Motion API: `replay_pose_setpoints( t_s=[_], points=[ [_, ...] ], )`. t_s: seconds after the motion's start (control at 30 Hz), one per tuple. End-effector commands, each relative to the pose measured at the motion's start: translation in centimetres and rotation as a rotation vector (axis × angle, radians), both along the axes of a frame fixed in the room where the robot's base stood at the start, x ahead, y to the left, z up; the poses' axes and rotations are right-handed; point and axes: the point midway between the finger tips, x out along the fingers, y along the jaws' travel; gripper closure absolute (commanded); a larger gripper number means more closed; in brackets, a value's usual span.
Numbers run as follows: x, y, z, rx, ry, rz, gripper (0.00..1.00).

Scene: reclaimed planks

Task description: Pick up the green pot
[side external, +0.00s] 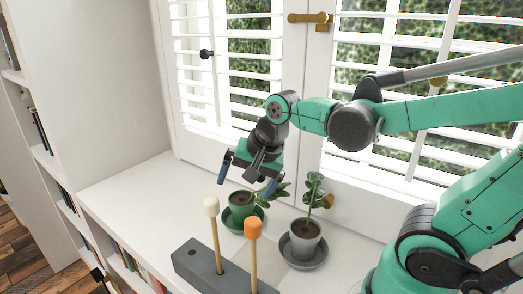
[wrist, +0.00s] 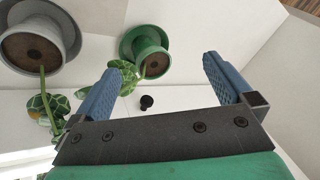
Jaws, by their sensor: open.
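The green pot (side external: 241,203) holds dark soil and a leafy plant and stands upright on a green saucer (side external: 229,222) on the white sill. My gripper (side external: 246,183) is open, above the green pot and slightly toward the window. In the wrist view my gripper (wrist: 160,80) has both blue fingers spread with nothing held between them.
A grey pot (side external: 304,240) with a plant stands on a grey saucer right of the green pot. A grey block (side external: 205,268) with two upright sticks, one white-tipped (side external: 212,207) and one orange-tipped (side external: 252,228), stands in front. The sill to the left is clear. Shuttered windows (side external: 400,110) are behind.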

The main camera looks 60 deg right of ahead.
Motion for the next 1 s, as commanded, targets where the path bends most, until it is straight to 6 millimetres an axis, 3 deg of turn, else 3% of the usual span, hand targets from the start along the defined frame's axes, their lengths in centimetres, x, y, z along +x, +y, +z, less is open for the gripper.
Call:
replay_pose_setpoints(
  t_s=[0.1, 0.2, 0.33, 0.5, 1.0],
  points=[
    [-1.3, 1.0, 0.0, -0.185, -0.066, 0.367, 0.00],
    [-2.0, 1.6, -0.1, -0.326, -0.108, 0.611, 0.00],
    [-2.4, 2.0, -0.2, -0.451, -0.142, 0.809, 0.00],
    [-2.6, 2.1, -0.3, -0.505, -0.154, 0.892, 0.00],
    [-2.0, 1.7, -0.1, -0.510, -0.115, 0.928, 0.00]
  ],
)
